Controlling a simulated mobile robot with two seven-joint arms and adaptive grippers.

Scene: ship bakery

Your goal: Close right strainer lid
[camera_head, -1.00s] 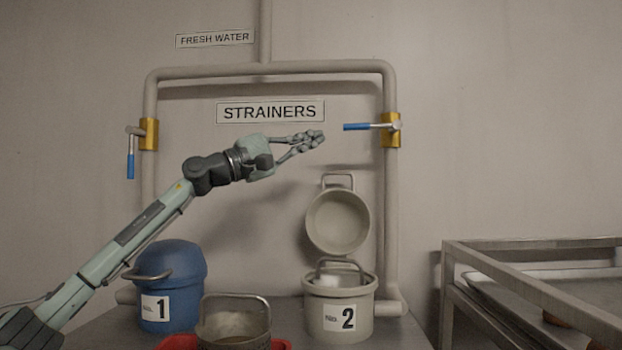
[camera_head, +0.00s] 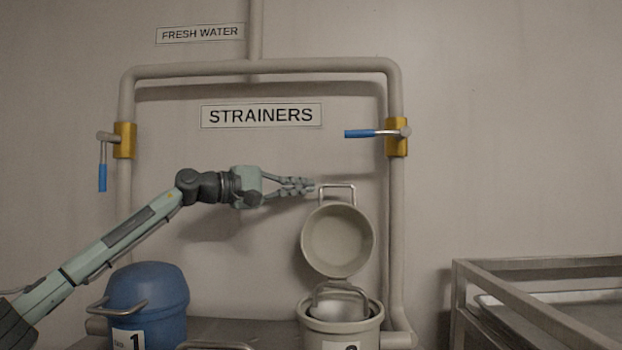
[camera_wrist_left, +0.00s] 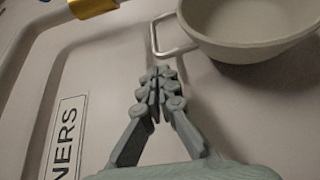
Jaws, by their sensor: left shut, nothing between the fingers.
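The right strainer (camera_head: 341,330) is a beige pot with a label, partly cut off by the bottom edge of the head view. Its round beige lid (camera_head: 338,240) stands open and upright behind it, with a metal loop handle (camera_head: 338,188) at its top. A metal handle (camera_head: 340,288) of an inner basket rises from the pot's mouth. My left gripper (camera_head: 308,187) is shut and empty, just left of the lid handle. In the left wrist view the fingertips (camera_wrist_left: 158,74) are close below the lid handle (camera_wrist_left: 170,38), beside the lid (camera_wrist_left: 245,28). My right gripper is not in view.
A blue strainer (camera_head: 150,295) with its lid down stands at left. A pipe with two blue-handled valves (camera_head: 372,133) frames the wall. A metal rack (camera_head: 530,310) stands at right. The wall around the gripper is clear.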

